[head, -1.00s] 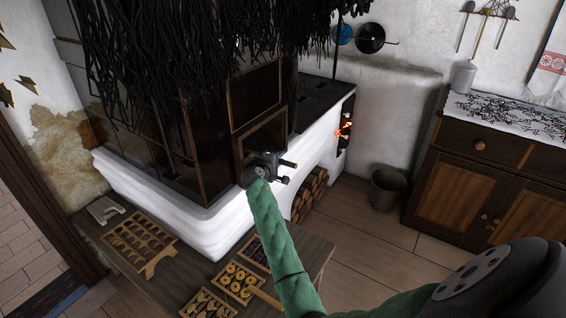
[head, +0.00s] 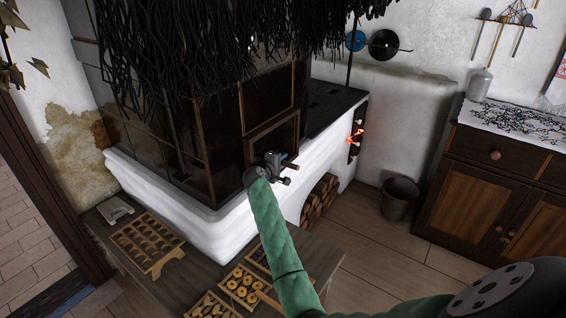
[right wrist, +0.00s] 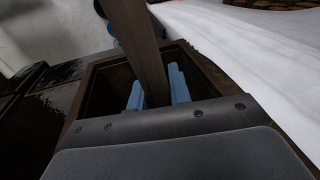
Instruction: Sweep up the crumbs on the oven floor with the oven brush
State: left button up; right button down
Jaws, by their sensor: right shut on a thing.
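My right gripper (head: 280,167) is at the dark framed oven mouth (head: 287,124), above the white stove ledge. In the right wrist view its two blue fingers (right wrist: 157,92) are shut on a brown wooden handle (right wrist: 140,35), which I take to be the oven brush's. The handle runs up out of that picture, and no bristles show. Behind the fingers is a dark framed opening (right wrist: 96,82). I see no crumbs, and the oven floor is hidden in the dark. My left gripper is not in view.
A bench below the stove holds wooden trays of baked goods (head: 150,240). White masonry (head: 215,232) edges the stove. Firewood (head: 319,200) fills a niche, and a bucket (head: 399,198) stands on the floor.

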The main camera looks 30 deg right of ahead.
jog(key=shift+f+b, duration=0.3)
jog(key=shift+f, duration=0.2)
dwell(0.7)
